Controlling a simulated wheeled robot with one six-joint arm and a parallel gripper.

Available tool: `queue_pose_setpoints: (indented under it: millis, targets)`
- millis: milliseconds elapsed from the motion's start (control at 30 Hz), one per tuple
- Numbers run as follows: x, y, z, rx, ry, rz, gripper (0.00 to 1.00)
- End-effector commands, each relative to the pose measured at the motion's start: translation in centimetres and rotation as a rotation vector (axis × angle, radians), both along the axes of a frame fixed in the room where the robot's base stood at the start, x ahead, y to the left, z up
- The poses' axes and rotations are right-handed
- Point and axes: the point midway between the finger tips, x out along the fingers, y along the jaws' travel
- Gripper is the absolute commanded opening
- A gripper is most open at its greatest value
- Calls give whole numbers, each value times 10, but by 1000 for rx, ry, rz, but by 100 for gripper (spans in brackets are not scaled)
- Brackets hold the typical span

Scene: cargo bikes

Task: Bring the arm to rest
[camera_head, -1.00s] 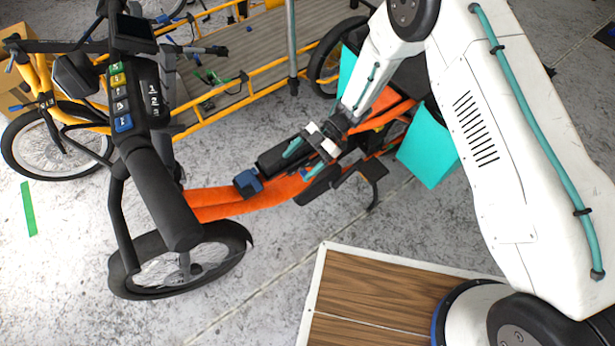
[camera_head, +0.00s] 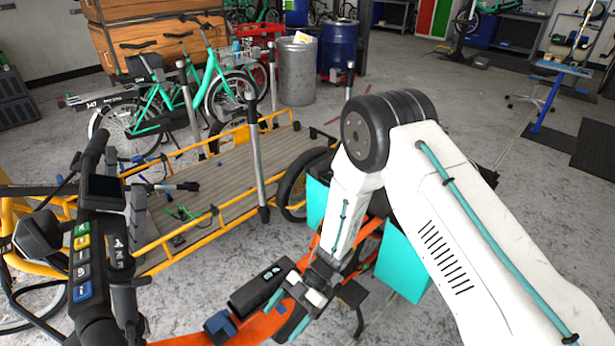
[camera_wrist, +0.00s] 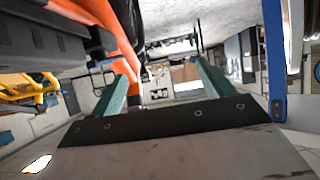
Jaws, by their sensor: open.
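My gripper (camera_head: 285,308) hangs low at the end of my white arm, over the orange bike frame (camera_head: 235,327) in the head view. Its teal fingers stand apart with nothing between them; they also show spread in the wrist view (camera_wrist: 165,85). A black box (camera_head: 258,290) on the orange frame is just left of the gripper. I cannot tell whether the gripper touches the bike. My arm bends down from a high dark elbow joint, in front of a turquoise pannier (camera_head: 405,262). The orange frame passes close beside the fingers in the wrist view (camera_wrist: 100,22).
Dark handlebars with a keypad (camera_head: 100,255) fill the near left. A yellow cargo bike's slatted bed (camera_head: 220,190) lies behind, with upright grey posts. Green bikes (camera_head: 165,105), a metal barrel (camera_head: 298,70) and a blue barrel (camera_head: 338,48) stand farther back. Floor at right is open.

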Motion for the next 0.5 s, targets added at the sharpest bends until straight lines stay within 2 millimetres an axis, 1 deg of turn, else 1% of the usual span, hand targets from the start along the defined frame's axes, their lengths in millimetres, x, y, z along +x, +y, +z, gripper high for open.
queue_pose_setpoints:
  millis: [67, 133, 267, 300, 367, 433, 467, 500]
  targets:
    - [1, 0, -2, -5, -13, 0, 80]
    - [7, -1, -10, -26, -50, -14, 80]
    - [28, -2, -36, -119, -165, -125, 80]
    - [35, -5, -45, -164, -205, -175, 80]
    - [53, -10, -50, -233, -276, -262, 80]
    - [80, -19, -46, -317, -364, -373, 80]
    - [93, -25, -41, -355, -402, -424, 80]
    - [110, -35, -32, -409, -448, -497, 80]
